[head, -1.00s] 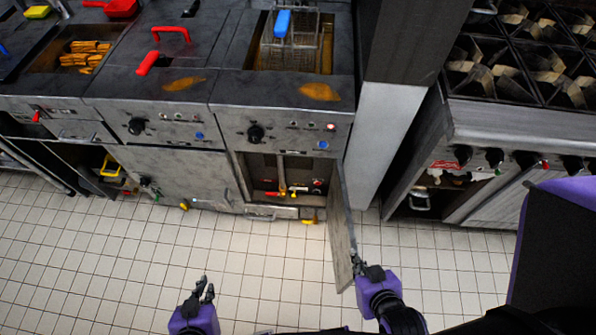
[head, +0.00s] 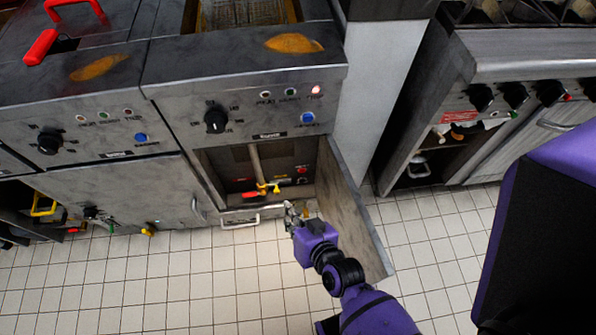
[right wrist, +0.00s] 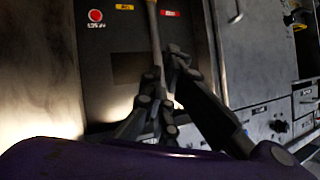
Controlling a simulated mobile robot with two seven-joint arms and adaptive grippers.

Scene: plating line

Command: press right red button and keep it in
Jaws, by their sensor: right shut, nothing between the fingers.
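The red button (head: 302,170) is on the dark back wall inside the open fryer cabinet, at its right side. It also shows in the right wrist view (right wrist: 95,15) at the upper left, with a small label by it. My right gripper (head: 291,210) is in front of the cabinet opening, low and near the open door. It is shut and empty, apart from the button. In the right wrist view its fingers (right wrist: 162,95) overlap the pipe, but I cannot tell how close they are to it. My left gripper is out of view.
The open cabinet door (head: 352,205) stands just right of my right arm. A vertical pipe (head: 256,162) with a yellow valve (head: 276,188) and a red handle (head: 250,194) is left of the button. A drawer handle (head: 240,222) sits below. Tiled floor in front is clear.

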